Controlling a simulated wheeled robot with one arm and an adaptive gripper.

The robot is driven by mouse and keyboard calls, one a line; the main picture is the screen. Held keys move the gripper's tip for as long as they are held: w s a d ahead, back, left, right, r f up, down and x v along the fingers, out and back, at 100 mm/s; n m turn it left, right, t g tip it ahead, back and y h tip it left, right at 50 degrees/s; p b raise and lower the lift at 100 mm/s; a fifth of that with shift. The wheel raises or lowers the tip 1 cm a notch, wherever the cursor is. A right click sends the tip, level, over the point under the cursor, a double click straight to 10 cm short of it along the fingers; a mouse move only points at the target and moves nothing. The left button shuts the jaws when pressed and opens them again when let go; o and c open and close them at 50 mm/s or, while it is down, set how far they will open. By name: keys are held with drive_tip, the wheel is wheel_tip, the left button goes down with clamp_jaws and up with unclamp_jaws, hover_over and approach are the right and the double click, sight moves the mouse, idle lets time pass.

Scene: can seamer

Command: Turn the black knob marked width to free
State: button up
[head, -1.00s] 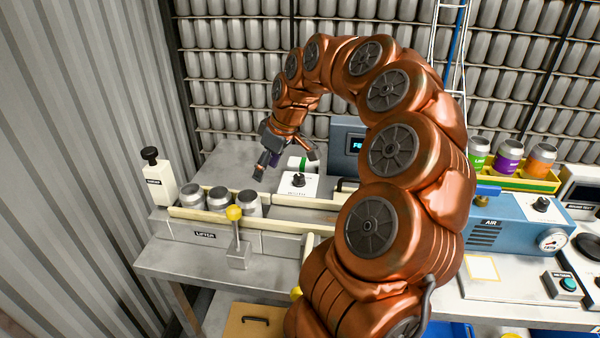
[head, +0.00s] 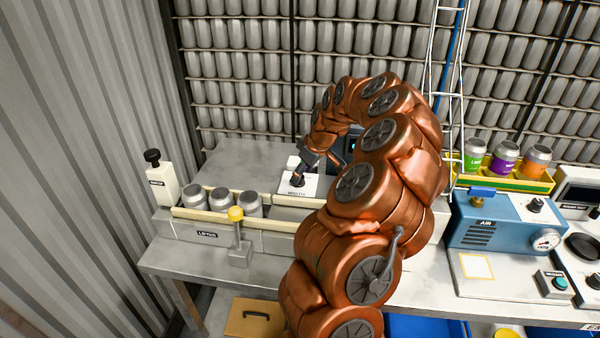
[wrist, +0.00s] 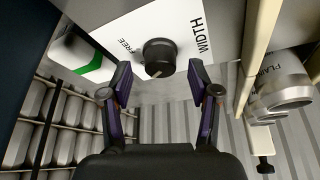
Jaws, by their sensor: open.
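The black width knob (wrist: 159,57) sits on a white panel (wrist: 120,32) with the labels WIDTH and FREE in the wrist view. A pale pointer mark shows on the knob's near edge, off the FREE label. My gripper (wrist: 163,80) is open, with one purple-lined finger on each side just short of the knob and a gap to each. In the head view the white panel (head: 312,187) stands on the bench with my gripper (head: 301,172) over it. The gripper partly hides the knob there.
Silver cans (head: 221,199) stand in a railed lane left of the panel. A yellow-ball lever (head: 237,215) rises in front. A blue AIR unit (head: 490,225) is at the right.

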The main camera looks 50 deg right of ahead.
drive_tip(key=shift+x, duration=0.8)
drive_tip(key=c, duration=1.2)
